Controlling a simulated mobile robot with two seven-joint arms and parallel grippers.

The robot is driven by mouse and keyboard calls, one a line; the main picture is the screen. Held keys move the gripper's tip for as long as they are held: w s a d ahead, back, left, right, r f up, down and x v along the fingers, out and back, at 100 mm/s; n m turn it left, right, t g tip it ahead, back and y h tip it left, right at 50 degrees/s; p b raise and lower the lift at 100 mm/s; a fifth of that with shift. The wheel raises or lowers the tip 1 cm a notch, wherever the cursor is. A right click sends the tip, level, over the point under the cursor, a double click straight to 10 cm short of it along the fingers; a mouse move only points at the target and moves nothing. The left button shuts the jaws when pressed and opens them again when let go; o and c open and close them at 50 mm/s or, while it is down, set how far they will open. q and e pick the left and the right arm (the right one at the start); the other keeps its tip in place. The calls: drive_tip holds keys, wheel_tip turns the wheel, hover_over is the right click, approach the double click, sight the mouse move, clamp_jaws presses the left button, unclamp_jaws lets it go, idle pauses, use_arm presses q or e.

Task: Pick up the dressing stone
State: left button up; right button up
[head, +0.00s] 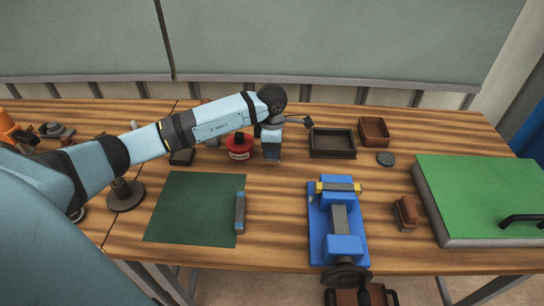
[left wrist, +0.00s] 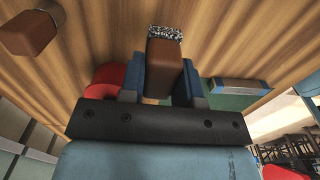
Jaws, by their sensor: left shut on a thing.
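My left gripper (head: 271,155) reaches down over the middle of the table in the head view. In the left wrist view its fingers (left wrist: 164,82) are shut on a reddish-brown block (left wrist: 164,60) with a speckled black-and-white end (left wrist: 164,33). The block sits between both finger pads and points away from the palm. It is probably the dressing stone, though no label shows. In the head view the fingers and the arm mostly hide it, and I cannot tell whether it touches the table. My right gripper is not in view.
A red round tin (head: 239,147) stands close left of the gripper. A dark tray (head: 332,143) and a brown box (head: 374,131) are to its right. A green mat (head: 190,205) with a grey-blue bar (head: 240,212), a blue vise (head: 340,245) and a brown block (head: 406,213) lie nearer.

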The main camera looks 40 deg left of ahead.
use_arm(q)
wheel_tip(320, 180, up, 16)
drive_tip(key=shift+b, duration=0.3)
drive_tip(key=o, duration=0.3)
drive_tip(key=c, duration=0.3)
